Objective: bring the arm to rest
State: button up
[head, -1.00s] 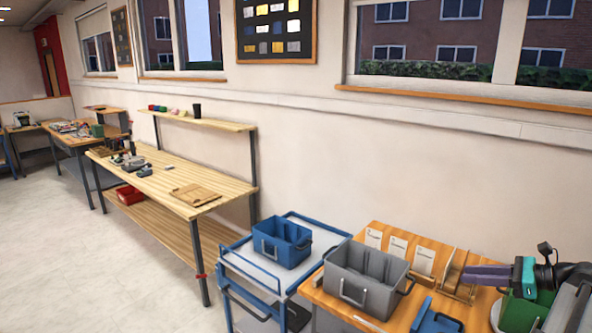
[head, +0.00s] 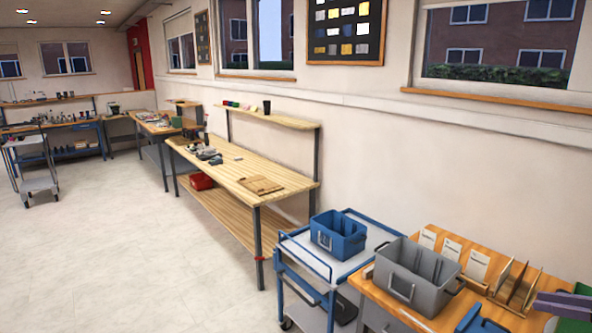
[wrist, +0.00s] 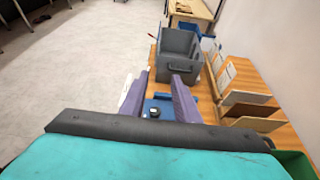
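My gripper (wrist: 159,82) shows its two purple fingers in the wrist view, spread apart with nothing held between them. Behind the gap, a blue object with a dark knob (wrist: 154,112) lies lower on the wooden table. In the head view only part of my gripper (head: 562,304) shows at the lower right edge, above the right end of the table. The rest of my arm is outside that view.
A grey bin (head: 421,275) stands on the wooden table (head: 388,304), beside upright dividers (head: 510,281). Left of it, a trolley (head: 366,262) carries a blue bin (head: 339,233). A long workbench (head: 237,170) runs along the wall.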

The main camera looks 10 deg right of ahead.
jog(key=w+a+f+n+g+y+b, duration=0.1)
jog(key=w+a+f+g+y+b, duration=0.1)
jog(key=w+a+f, duration=0.7)
jog(key=w+a+f+n+g+y+b, duration=0.15)
jog(key=w+a+f, duration=0.4)
jog(key=a, duration=0.55)
jog(key=s+a+f+n+g+y+b, duration=0.15)
jog(key=a+f+g, duration=0.25)
jog(key=a+f, duration=0.8)
jog(key=s+a+f+n+g+b, duration=0.1)
jog(key=a+f+n+g, duration=0.15)
jog(key=a+f, duration=1)
jog(key=s+a+f+n+g+h+b, duration=0.2)
jog(key=s+a+f+n+g+h, duration=0.15)
jog(key=s+a+f, duration=0.55)
jog(key=s+a+f+n+g+h+b, duration=0.15)
jog(key=s+a+f+n+g, duration=0.3)
jog(key=s+a+f, duration=0.45)
jog(key=s+d+f+n+h, duration=0.4)
jog(key=s+f+n, duration=0.2)
jog(key=s, duration=0.4)
jog(key=d+f+n+h, duration=0.2)
jog(key=d+n, duration=0.4)
jog(key=n, duration=0.3)
jog(key=shift+s+d+t+h, duration=0.15)
jog(key=shift+d+t+h, duration=0.2)
jog(key=shift+h, duration=0.35)
